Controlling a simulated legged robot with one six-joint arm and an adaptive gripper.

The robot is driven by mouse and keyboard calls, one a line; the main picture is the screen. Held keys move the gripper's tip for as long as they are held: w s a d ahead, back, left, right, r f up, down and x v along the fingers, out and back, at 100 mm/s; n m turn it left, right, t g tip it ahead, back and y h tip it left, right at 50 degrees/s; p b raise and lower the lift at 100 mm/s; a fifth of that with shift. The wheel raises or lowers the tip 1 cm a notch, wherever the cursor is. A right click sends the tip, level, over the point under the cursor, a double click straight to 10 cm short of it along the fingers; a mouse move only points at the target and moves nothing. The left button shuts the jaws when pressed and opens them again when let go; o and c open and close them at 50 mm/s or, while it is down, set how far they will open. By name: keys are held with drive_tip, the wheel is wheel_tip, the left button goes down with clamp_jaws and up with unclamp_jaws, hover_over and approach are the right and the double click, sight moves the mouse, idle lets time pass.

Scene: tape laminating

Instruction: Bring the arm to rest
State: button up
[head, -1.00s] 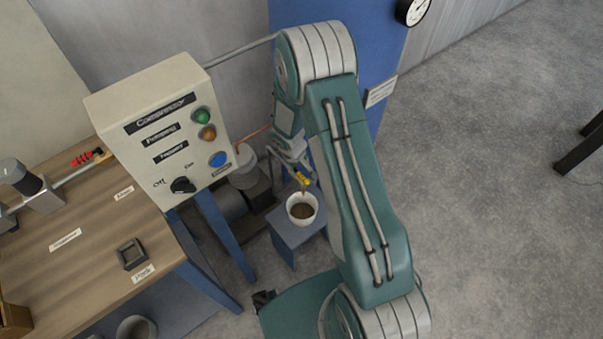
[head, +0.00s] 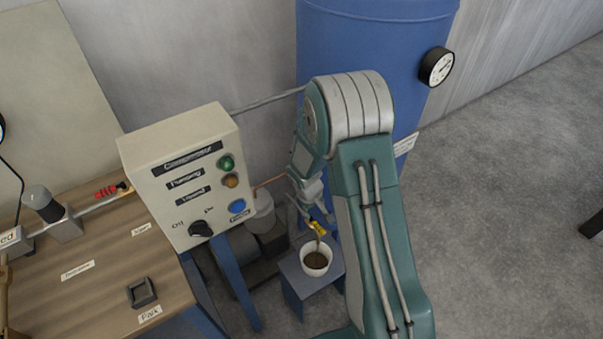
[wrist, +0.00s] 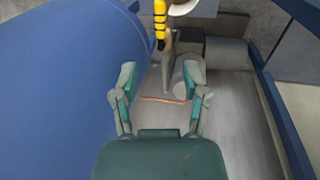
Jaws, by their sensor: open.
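My arm, green and grey, stands in the middle right of the head view, bent over at its top joint. Its forearm hangs down between the control box and the blue tank. My gripper (wrist: 160,90) is open and empty in the wrist view, with its two fingers spread apart. In the head view the gripper is small and partly hidden, just above a yellow-and-black handled tool (head: 318,228) at a white cup. The handle also shows beyond the fingertips in the wrist view (wrist: 160,18). I cannot tell from the head view whether the gripper touches it.
The white cup (head: 316,262) with brown contents stands on a small blue-grey stand (head: 300,285). A control box (head: 185,175) with buttons and a knob is to the left, by a wooden workbench (head: 100,285). A blue tank (head: 375,40) stands behind. Floor at right is open.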

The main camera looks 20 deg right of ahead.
drive_tip(key=shift+r, duration=0.15)
drive_tip(key=s+r+m+t, duration=0.1)
drive_tip(key=s+r, duration=0.2)
drive_tip(key=r, duration=0.8)
drive_tip(key=s+r+m+t, duration=0.1)
drive_tip(key=s+r, duration=0.2)
drive_tip(key=r, duration=0.8)
drive_tip(key=s+a+r+m+t+y, duration=0.1)
drive_tip(key=s+a+r, duration=0.1)
drive_tip(key=s+r, duration=0.4)
drive_tip(key=s+a+r+t+y, duration=0.1)
drive_tip(key=s+r, duration=0.5)
drive_tip(key=s, duration=0.5)
drive_tip(key=shift+s+a+m+t, duration=0.35)
drive_tip(key=shift+m+t, duration=0.05)
